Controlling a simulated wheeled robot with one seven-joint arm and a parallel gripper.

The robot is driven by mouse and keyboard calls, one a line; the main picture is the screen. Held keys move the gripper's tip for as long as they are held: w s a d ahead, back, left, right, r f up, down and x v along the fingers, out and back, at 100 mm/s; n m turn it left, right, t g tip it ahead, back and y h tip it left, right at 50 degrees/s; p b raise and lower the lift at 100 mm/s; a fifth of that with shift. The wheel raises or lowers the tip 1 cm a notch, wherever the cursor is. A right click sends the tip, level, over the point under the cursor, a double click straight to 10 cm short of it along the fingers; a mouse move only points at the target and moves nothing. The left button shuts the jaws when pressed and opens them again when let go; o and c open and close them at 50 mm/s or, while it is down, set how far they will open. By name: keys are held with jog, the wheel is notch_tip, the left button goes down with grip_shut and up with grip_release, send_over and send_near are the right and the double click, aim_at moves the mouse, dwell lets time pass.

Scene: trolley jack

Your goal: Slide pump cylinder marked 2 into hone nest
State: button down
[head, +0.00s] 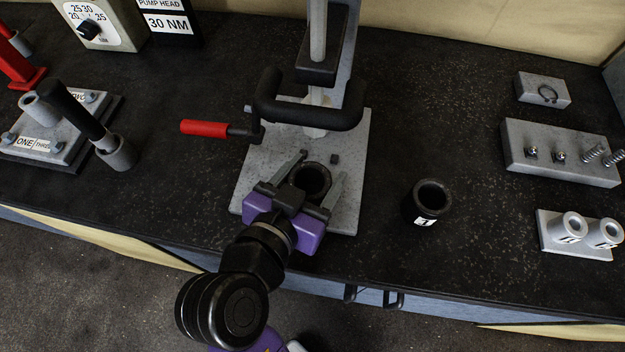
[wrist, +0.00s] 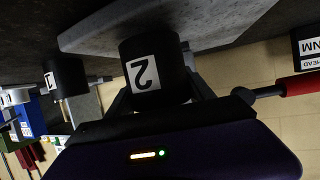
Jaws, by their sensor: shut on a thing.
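My gripper (head: 316,174) is shut on the black pump cylinder marked 2 (head: 312,181), one finger on each side of it. The cylinder is upright with its open bore up, over the front part of the hone's grey base plate (head: 262,165). The wrist view, which is upside down, shows the cylinder (wrist: 155,72) with its white "2" label and its lower end at or just above the plate (wrist: 220,22). I cannot tell whether it touches. No nest can be made out; the cylinder and gripper may cover it. The hone's spindle (head: 318,40) stands behind the cylinder.
A black cylinder marked 1 (head: 431,200) stands right of the plate. Grey blocks with small parts (head: 560,150) are at the right.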

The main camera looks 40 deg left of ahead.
jog(key=shift+w+a+f+b, duration=0.1)
jog(key=shift+w+a+b, duration=0.1)
jog(key=shift+w+a, duration=0.45)
jog(key=shift+w+a+f+b, duration=0.15)
jog(key=shift+w+a, duration=0.15)
jog(key=shift+w, duration=0.6)
jog(key=shift+w+a+f+b, duration=0.1)
jog(key=shift+w+a+b, duration=0.1)
jog(key=shift+w+a, duration=0.45)
jog(key=shift+w+d, duration=0.15)
jog(key=shift+c, duration=1.4)
grip_release()
jog(key=shift+f, duration=0.15)
jog(key=shift+s+d, duration=0.1)
jog(key=shift+s, duration=0.3)
jog(key=v, duration=0.3)
jog(key=b+v, duration=0.1)
jog(key=v, duration=0.3)
jog(key=shift+r, duration=0.3)
